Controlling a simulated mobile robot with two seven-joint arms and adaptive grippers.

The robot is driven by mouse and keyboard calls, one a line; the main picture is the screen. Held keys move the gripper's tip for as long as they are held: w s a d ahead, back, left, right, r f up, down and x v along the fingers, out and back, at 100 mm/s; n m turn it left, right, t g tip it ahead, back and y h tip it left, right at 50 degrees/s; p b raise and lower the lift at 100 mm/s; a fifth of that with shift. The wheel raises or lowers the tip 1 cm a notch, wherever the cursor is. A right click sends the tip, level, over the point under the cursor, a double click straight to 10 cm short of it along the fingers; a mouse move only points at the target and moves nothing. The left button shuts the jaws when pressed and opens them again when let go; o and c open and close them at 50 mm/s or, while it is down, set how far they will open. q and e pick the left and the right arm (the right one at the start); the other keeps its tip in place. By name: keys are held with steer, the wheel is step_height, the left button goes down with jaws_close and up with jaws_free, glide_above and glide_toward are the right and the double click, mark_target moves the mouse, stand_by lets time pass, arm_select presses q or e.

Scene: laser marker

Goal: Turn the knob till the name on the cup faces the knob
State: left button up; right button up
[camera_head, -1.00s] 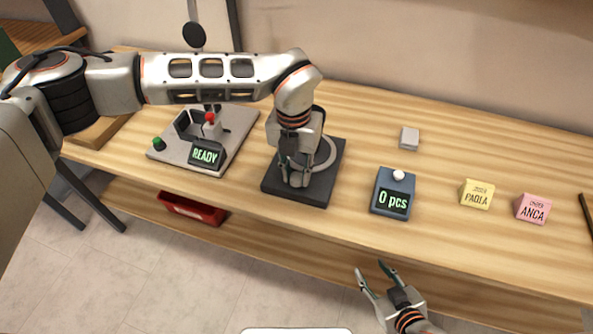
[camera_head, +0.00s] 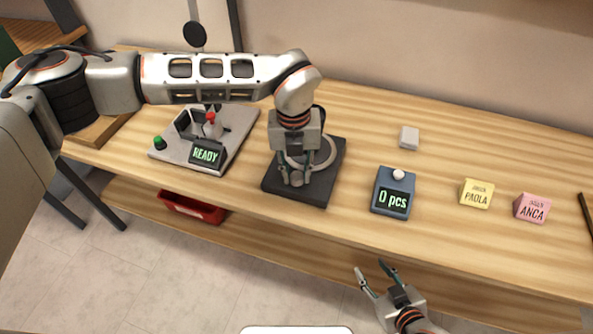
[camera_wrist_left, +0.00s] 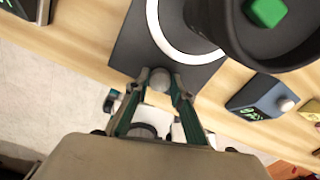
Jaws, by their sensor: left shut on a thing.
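My left gripper (camera_head: 297,178) points down at the front of a dark square base (camera_head: 330,185). In the left wrist view its fingers (camera_wrist_left: 160,85) are shut on a small grey round knob (camera_wrist_left: 160,76). Behind the knob, a white ring (camera_wrist_left: 160,35) lies on the base. A dark cup (camera_wrist_left: 238,40), with a green square inside or on it, stands on the ring side. In the head view the cup is mostly hidden behind my gripper and wrist. No name on it shows in either view. My right gripper (camera_head: 376,275) is open and empty in front of the table.
Left of the base is a grey machine (camera_head: 230,140) with a READY display, a red knob and a green button. Right are a counter box (camera_head: 391,193) reading 0 pcs, a yellow PAOLA sign (camera_head: 477,194), a pink ANCA sign (camera_head: 531,208) and a small grey block (camera_head: 409,138).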

mark_target(295, 175)
arm_select(q)
steer(key=o, duration=0.8)
step_height(295, 175, up, 12)
steer(key=shift+a, duration=0.15)
stand_by(0.4)
